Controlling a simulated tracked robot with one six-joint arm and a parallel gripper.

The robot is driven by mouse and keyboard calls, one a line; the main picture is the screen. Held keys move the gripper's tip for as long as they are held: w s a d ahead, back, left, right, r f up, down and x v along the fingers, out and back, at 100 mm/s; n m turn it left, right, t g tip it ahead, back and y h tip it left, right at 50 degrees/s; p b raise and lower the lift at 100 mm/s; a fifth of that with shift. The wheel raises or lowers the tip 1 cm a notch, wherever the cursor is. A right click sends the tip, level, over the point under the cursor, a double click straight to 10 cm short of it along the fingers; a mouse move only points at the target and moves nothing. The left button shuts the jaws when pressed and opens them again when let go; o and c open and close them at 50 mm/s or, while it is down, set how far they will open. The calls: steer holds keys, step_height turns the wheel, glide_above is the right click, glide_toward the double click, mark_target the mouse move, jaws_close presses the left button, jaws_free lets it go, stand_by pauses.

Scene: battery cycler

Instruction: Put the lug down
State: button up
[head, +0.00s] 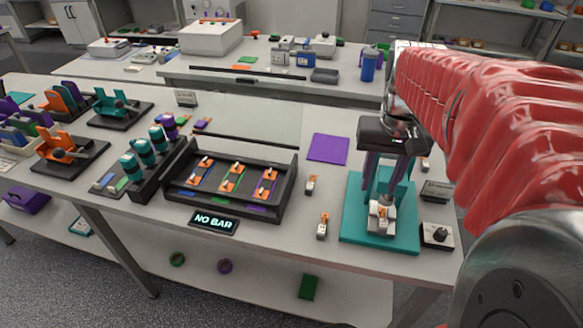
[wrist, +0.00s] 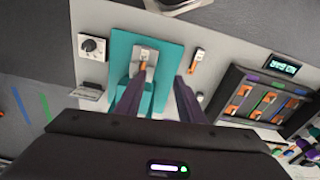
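A lug (head: 381,222), pale metal with an orange part, sits on a fixture on the teal plate (head: 352,230). In the wrist view the same lug (wrist: 144,64) is upright in the picture on the teal plate (wrist: 120,48). My gripper (head: 384,190) is above the plate, with its purple fingers pointing down towards the lug. In the wrist view my gripper's (wrist: 160,80) two fingers stand apart, with a clear gap between them. The lug lies just beyond the left fingertip, and nothing shows clamped between the fingers. Whether a finger touches the lug I cannot tell.
Two similar lugs (head: 322,227) (head: 311,185) lie left of the plate. A black tray (head: 290,185) holds several orange-ended bars behind a "NO BAR" display (head: 213,222). A knob box (head: 437,236) stands right of the plate. A purple mat (head: 328,149) lies behind, with bare table around it.

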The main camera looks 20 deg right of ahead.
steer(key=s+a+n+t, duration=0.2)
steer(key=a+n, duration=0.1)
steer(key=a, duration=0.6)
steer(key=s+a+n+t, duration=0.2)
steer(key=a, duration=0.7)
steer(key=shift+s+a+f+n+t+y, duration=0.25)
steer(key=shift+a+f+n+t+y, duration=0.05)
steer(key=shift+f+n+t, duration=0.1)
